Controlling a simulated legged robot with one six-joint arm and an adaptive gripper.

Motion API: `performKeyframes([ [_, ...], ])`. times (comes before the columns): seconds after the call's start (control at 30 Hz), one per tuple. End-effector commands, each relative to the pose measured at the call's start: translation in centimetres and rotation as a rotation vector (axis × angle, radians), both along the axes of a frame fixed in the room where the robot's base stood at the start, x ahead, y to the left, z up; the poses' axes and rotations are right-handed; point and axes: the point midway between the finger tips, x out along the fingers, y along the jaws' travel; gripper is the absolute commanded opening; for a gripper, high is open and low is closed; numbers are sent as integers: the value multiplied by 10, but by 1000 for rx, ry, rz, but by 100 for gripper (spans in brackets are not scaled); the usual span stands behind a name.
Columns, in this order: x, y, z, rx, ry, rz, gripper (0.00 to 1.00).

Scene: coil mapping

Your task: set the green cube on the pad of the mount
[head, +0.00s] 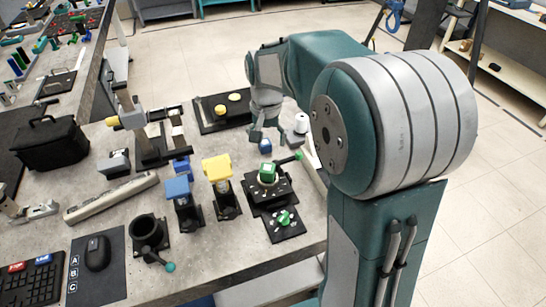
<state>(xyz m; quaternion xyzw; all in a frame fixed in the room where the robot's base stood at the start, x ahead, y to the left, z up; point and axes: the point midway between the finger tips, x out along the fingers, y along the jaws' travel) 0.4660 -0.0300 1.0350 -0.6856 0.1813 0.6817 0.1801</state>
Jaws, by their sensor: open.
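The green cube (267,171) with a pale mark on its top sits on the round raised pad of a black mount (262,197) near the table's right side. Whether it lies fully flat on the pad is too small to tell. A green-tipped lever (290,159) sticks out beside the cube. My gripper (267,139) is open above the table, behind the cube and apart from it. Its fingers point down, and a blue round item (265,145) shows just below them.
A black plate with a green star knob (284,218) lies in front of the mount. Blue-topped (177,187) and yellow-topped (217,168) fixtures stand to the left. A black tray with yellow discs (221,109) lies behind. A black cup-like holder (147,231) stands front left.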

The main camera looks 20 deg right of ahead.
Motion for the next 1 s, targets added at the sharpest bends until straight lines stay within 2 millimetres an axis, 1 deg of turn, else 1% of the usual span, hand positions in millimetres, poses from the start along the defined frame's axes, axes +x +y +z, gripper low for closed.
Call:
performKeyframes([
  [0.17, -26, 6, 25, -6, -62, 61, 90],
  [0.3, -53, 11, 44, -13, -121, 125, 90],
  [0.5, -92, 17, 63, -30, -205, 215, 90],
  [0.73, -137, 23, 75, -57, -300, 318, 90],
  [1.0, -187, 28, 76, -95, -409, 434, 90],
])
